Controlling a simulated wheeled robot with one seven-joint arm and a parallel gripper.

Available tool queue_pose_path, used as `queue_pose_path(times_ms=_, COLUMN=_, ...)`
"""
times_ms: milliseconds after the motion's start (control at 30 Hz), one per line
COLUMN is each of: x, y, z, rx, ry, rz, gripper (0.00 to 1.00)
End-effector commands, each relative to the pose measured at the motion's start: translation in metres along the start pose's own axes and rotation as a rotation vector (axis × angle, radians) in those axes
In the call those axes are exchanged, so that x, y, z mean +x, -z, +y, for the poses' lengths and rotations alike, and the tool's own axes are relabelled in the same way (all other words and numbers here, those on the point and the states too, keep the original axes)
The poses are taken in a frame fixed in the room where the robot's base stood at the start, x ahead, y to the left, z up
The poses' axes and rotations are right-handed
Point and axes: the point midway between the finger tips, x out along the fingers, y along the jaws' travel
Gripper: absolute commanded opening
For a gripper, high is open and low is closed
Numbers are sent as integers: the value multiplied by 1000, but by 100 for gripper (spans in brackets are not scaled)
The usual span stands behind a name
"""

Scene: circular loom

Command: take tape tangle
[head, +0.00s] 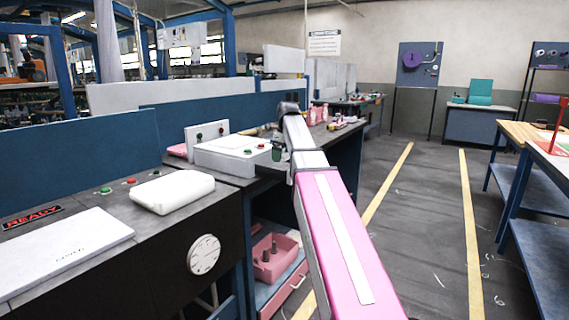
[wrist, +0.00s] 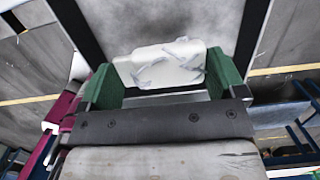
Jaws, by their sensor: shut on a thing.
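The tape tangle (wrist: 160,68) is a white piece with pale grey, curled strips across its face, seen in the wrist view. It sits between the two green fingers of my gripper (wrist: 163,77), which is shut on it. Its lower part is hidden behind the gripper body. In the head view my pink and white arm reaches forward over the workbench, and my gripper (head: 277,152) shows as a small dark green part at its far end. The tape tangle cannot be made out in the head view.
A white control box (head: 232,157) with buttons stands on the bench left of my gripper. A white rounded block (head: 172,191) lies nearer. Pink bins (head: 275,258) are under the bench. A blue-legged table (head: 540,150) stands right; the yellow-lined aisle (head: 425,225) between is clear.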

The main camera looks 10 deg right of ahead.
Motion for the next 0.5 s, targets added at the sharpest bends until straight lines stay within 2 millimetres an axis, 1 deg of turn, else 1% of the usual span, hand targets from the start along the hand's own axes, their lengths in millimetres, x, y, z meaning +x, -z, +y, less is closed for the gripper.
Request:
queue_pose_path(times_ms=33, x=-6, y=-4, z=17, rx=-6, ry=-1, rz=-1, gripper=67)
queue_pose_path(times_ms=200, x=-27, y=-19, z=54, rx=-5, ry=-1, rz=-1, gripper=67)
queue_pose_path(times_ms=400, x=-46, y=-32, z=85, rx=-4, ry=-2, rz=0, gripper=67)
queue_pose_path(times_ms=500, x=-53, y=-36, z=96, rx=-3, ry=-2, rz=0, gripper=67)
